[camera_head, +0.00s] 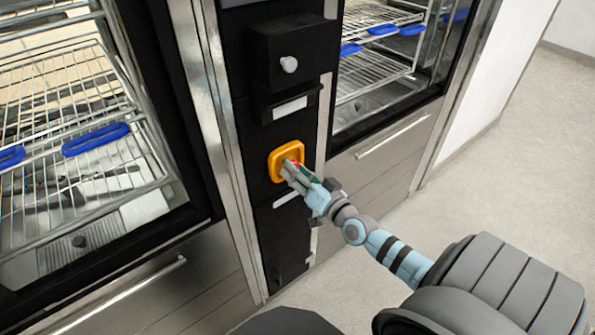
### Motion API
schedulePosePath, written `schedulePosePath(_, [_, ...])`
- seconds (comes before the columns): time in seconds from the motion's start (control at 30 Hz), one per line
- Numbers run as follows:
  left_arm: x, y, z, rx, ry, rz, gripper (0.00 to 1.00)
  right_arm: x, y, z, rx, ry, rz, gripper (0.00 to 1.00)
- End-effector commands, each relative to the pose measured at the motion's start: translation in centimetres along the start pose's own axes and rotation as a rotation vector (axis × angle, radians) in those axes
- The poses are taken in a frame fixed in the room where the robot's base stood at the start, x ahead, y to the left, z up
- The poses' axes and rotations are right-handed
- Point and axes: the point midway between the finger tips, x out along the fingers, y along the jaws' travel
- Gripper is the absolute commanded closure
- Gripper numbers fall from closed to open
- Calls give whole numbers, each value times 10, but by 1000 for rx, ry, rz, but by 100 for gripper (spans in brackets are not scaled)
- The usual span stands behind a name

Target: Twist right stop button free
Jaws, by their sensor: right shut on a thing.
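The stop button (294,162) shows as a small patch of red inside a yellow-orange square surround (279,158) on the black panel between the two washers. My right gripper (293,172) reaches in from the lower right and is shut on the button, its fingers covering most of it. The button's turn angle cannot be told. My left gripper is not in view.
The left washer (195,110) and right washer (440,90) have glass fronts with wire racks and blue handles inside. A black box with a pale knob (289,64) juts out above the button. Open floor (520,150) lies to the right.

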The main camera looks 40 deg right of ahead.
Motion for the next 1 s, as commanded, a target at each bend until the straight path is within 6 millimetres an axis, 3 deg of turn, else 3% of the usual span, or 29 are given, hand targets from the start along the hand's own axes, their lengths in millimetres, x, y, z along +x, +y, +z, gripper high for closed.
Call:
schedulePosePath(0.67, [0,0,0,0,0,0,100,0,0,0,90,0,-1,95])
schedulePosePath(0.7, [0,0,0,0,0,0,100,0,0,0,90,1,-1,64])
schedulePosePath(0.8, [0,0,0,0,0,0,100,0,0,0,90,1,-1,48])
schedulePosePath(1.0, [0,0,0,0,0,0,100,0,0,0,90,1,-1,45])
